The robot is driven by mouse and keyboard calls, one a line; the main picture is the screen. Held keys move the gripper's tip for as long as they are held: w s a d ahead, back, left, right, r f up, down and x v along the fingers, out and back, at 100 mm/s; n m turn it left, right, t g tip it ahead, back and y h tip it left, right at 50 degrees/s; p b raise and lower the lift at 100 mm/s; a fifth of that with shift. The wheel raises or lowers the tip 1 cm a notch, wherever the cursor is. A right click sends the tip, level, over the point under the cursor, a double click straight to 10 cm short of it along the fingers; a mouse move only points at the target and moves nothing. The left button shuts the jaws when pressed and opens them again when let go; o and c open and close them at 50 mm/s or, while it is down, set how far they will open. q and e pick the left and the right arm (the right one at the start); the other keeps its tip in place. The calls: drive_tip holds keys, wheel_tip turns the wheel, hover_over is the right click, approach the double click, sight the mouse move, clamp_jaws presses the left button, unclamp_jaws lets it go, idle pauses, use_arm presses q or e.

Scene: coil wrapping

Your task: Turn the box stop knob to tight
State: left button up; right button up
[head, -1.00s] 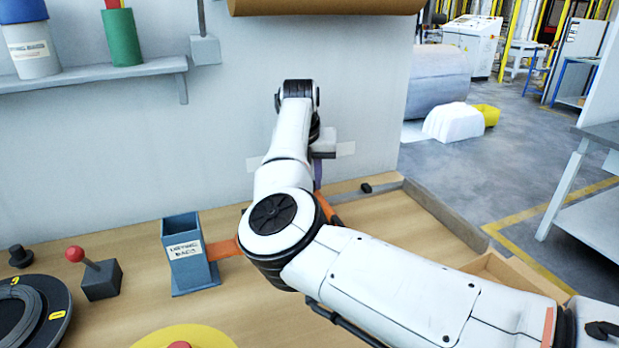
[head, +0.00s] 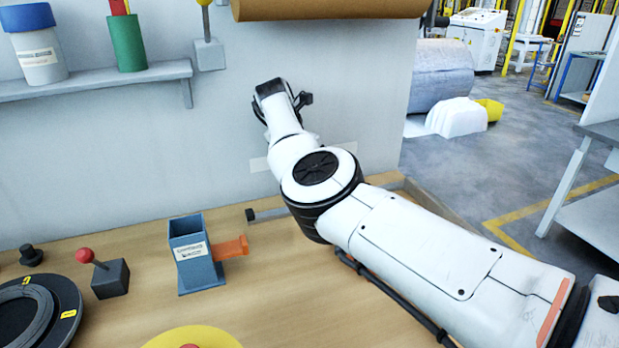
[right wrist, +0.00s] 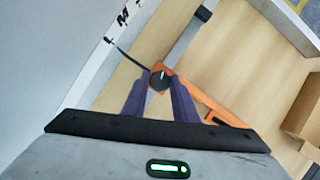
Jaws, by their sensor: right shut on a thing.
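In the right wrist view, a small round black knob (right wrist: 160,78) with a white mark sits between the purple fingertips of my right gripper (right wrist: 160,97). The fingers are shut on the knob from both sides. The white mark points roughly up in this view. A thin black line runs from the knob towards a white strip (right wrist: 95,72) with the letter M and another letter. In the head view my right arm hides the knob and the fingers. My left gripper is in neither view.
A grey rail with a black end (right wrist: 204,13) and an orange bar (right wrist: 215,108) lie close to the knob. In the head view, a blue holder (head: 192,262), a red-knobbed lever (head: 108,275) and a black disc (head: 62,312) stand on the wooden bench (head: 270,300).

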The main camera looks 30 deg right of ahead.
drive_tip(key=shift+r, duration=0.2)
drive_tip(key=o, duration=1)
drive_tip(key=shift+o, duration=0.2)
drive_tip(key=shift+f, duration=0.1)
drive_tip(key=v, duration=1)
drive_tip(key=shift+a, duration=0.1)
